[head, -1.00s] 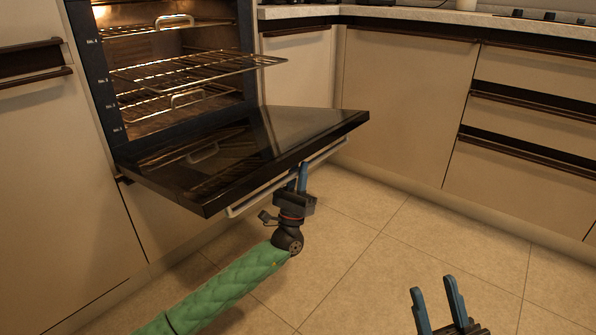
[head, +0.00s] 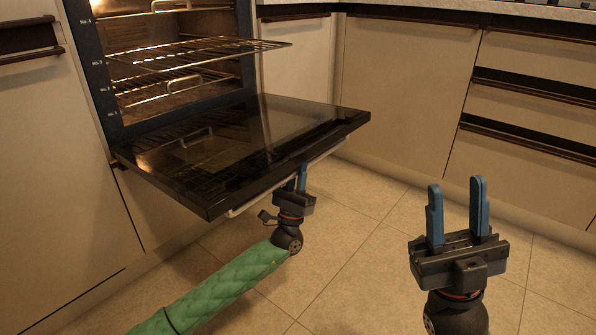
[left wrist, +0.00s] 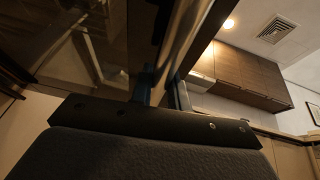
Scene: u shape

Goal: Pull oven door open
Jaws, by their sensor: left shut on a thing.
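The oven door (head: 255,140) is a dark glass panel, swung down to about level at the front of the lit oven (head: 165,60). A pale bar handle (head: 329,152) runs under its outer edge. My left gripper (head: 297,179) is shut on the handle from below; its fingertips are partly hidden by the door edge. The left wrist view shows my left gripper's blue fingers (left wrist: 160,88) on either side of the handle bar (left wrist: 190,35). My right gripper (head: 458,208) is open and empty, fingers up, in front of the cabinets at the right.
Wire racks (head: 195,55) stick out of the oven above the door. Beige cabinets (head: 405,85) and dark-handled drawers (head: 530,118) line the back and right. The tiled floor (head: 345,215) between the grippers is clear.

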